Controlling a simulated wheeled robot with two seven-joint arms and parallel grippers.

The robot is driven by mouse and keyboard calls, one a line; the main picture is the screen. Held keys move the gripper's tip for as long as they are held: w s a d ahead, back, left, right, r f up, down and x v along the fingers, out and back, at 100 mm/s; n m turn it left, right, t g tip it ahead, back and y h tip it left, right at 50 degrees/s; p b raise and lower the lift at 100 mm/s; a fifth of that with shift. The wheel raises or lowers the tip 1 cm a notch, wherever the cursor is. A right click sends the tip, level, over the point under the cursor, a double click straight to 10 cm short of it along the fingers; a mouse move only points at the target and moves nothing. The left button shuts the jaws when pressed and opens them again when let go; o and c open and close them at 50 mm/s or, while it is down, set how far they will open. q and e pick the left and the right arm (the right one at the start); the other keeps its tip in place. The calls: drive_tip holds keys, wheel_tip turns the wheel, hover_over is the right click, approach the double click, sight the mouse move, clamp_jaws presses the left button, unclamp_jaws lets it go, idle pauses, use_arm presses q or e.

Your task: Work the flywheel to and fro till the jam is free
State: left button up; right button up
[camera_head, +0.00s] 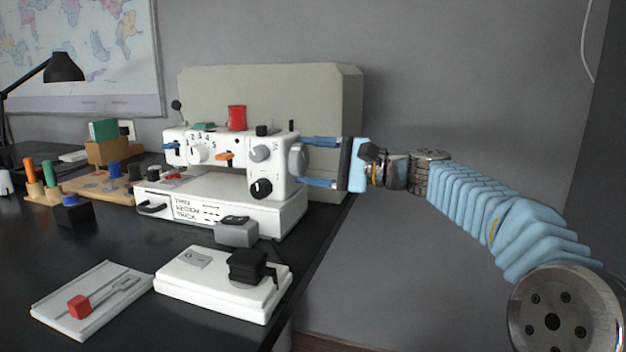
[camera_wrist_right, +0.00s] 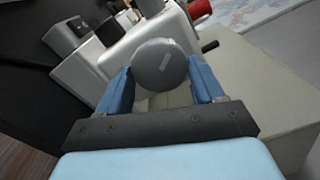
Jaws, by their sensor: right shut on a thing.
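The flywheel (camera_head: 297,161) is a grey disc on the right end of the white sewing machine (camera_head: 225,150). In the right wrist view the flywheel (camera_wrist_right: 160,65) shows its round face with a small pale mark. My right gripper (camera_head: 318,162) comes in from the right, its blue fingers shut on the flywheel from either side. In the right wrist view the right gripper (camera_wrist_right: 162,84) has one finger on each side of the disc. What jams the machine cannot be seen. My left gripper is not in view.
A red spool (camera_head: 237,118) stands on top of the machine. In front are a white board with a black block (camera_head: 248,266) and a flat plate with a red block (camera_head: 79,306). A wooden organiser (camera_head: 110,185) is at the left. The desk's right edge runs close by.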

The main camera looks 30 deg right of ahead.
drive_tip(key=n+b, duration=0.2)
drive_tip(key=shift+f+n, duration=0.25)
drive_tip(key=shift+n, duration=0.05)
drive_tip(key=shift+r+n+b, duration=0.2)
drive_tip(key=shift+n+b, duration=0.95)
drive_tip(key=shift+n, duration=0.15)
drive_tip(key=o, duration=1)
drive_tip(key=shift+o, duration=0.2)
drive_tip(key=shift+r, duration=0.1)
drive_tip(key=shift+d, duration=0.1)
drive_tip(key=v, duration=1.3)
drive_tip(key=shift+s+d+p, duration=0.2)
drive_tip(key=shift+s+p, duration=0.05)
drive_tip(key=shift+p, duration=0.15)
